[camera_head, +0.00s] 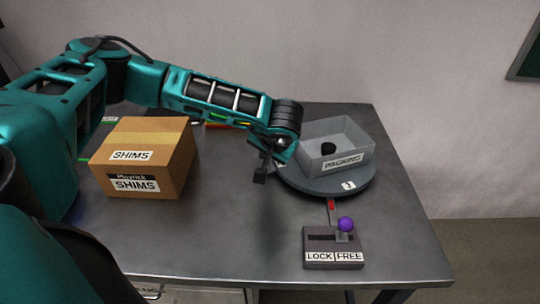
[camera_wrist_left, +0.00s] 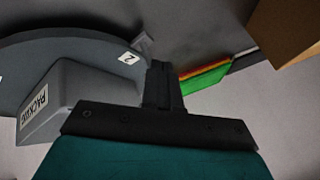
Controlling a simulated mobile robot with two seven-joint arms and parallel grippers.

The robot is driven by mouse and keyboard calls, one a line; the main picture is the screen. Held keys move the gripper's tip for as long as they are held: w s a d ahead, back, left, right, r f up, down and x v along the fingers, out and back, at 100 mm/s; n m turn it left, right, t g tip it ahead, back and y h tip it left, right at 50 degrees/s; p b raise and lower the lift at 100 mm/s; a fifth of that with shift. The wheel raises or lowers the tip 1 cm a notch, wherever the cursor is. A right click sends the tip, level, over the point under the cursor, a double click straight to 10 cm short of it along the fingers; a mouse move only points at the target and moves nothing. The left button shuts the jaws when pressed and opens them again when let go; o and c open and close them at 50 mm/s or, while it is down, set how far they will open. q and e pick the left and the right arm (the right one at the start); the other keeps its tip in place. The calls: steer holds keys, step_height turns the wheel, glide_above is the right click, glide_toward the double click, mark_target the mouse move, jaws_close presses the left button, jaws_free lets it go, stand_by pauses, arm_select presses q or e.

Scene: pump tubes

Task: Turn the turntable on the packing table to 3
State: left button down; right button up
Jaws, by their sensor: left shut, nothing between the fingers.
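The round grey turntable (camera_head: 325,187) is on the right part of the packing table and carries a grey bin marked PACKING (camera_head: 362,143). A label that looks like 3 (camera_head: 348,185) is on its front right rim, to the right of the red mark (camera_head: 331,205) on the table. In the left wrist view, a label 2 (camera_wrist_left: 128,57) sits beside a small grey tab (camera_wrist_left: 143,41) on the rim. My left gripper (camera_head: 261,177) is shut and empty at the turntable's left edge. In the wrist view its fingers (camera_wrist_left: 160,85) are close to the tab; contact is unclear.
A lever with a purple knob (camera_head: 345,224) stands at the FREE side of the LOCK/FREE box (camera_head: 318,246). A SHIMS carton (camera_head: 146,158) is at the left. Coloured strips (camera_wrist_left: 207,80) lie behind my arm. The table's front middle is clear. A dark object (camera_head: 328,148) is in the bin.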

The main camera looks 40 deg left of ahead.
arm_select(q)
steer(key=w+a, duration=0.4)
steer(key=a, duration=0.2)
arm_select(e)
steer(key=shift+a+r, duration=0.1)
stand_by(0.4)
arm_select(q)
steer(key=shift+a+r, duration=0.1)
steer(key=shift+r, duration=0.1)
arm_select(e)
steer(key=shift+s+r, duration=0.1)
stand_by(0.3)
